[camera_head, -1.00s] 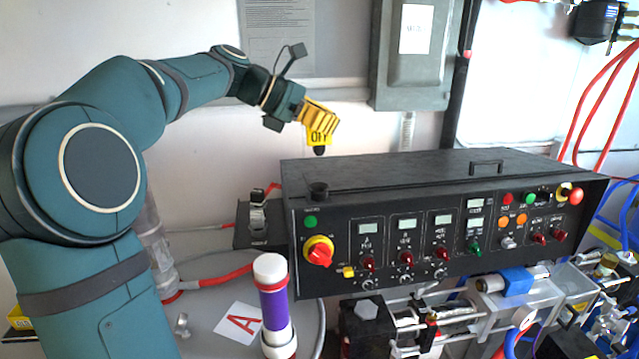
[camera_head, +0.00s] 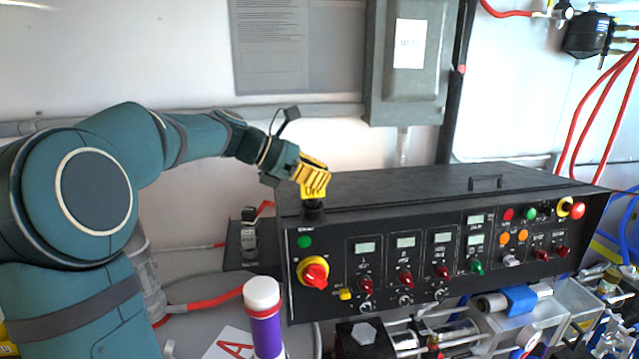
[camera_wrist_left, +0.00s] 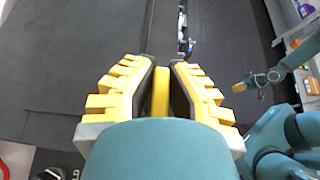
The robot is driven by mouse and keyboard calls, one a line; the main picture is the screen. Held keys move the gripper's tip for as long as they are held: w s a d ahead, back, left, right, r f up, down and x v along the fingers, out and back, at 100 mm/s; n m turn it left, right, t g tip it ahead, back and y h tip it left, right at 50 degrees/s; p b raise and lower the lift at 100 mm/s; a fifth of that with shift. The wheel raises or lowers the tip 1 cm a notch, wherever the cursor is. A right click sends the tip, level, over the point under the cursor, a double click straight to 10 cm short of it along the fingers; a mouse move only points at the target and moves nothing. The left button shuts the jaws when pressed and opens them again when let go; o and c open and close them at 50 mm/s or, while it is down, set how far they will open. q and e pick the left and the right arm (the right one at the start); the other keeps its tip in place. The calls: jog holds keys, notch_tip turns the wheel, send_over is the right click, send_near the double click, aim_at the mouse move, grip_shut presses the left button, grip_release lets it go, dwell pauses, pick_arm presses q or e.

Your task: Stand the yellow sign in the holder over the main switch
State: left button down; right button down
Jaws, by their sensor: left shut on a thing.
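My left gripper (camera_head: 313,178) is shut on the yellow sign (camera_head: 313,193), which bears dark lettering. In the left wrist view the sign (camera_wrist_left: 161,92) shows edge-on between the yellow fingers. The sign's lower end meets the black round holder (camera_head: 314,211) on the front left edge of the control box's top. I cannot tell whether its foot is inside the holder. The main switch (camera_head: 314,273), a red knob on a yellow disc, is below on the front panel. My right gripper (camera_wrist_left: 246,85) shows small in the left wrist view; its jaws are unclear.
The black control box (camera_head: 400,190) has a flat top with a handle (camera_head: 486,182). A white-capped purple cylinder (camera_head: 264,318) stands in front at the left. A grey cabinet (camera_head: 408,80) hangs on the wall behind. Free space lies above the box top.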

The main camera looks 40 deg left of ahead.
pick_arm(q)
jog(key=shift+w+f, duration=0.1)
jog(key=shift+f, duration=0.45)
jog(key=shift+f, duration=0.1)
jog(key=shift+f, duration=0.15)
jog(key=c, duration=1.1)
grip_release()
jog(key=shift+a+r, duration=0.15)
jog(key=shift+r, duration=0.25)
jog(key=v, duration=1.1)
jog(key=shift+s+a+p, duration=0.2)
jog(key=shift+s+p, duration=0.2)
jog(key=shift+s, duration=0.05)
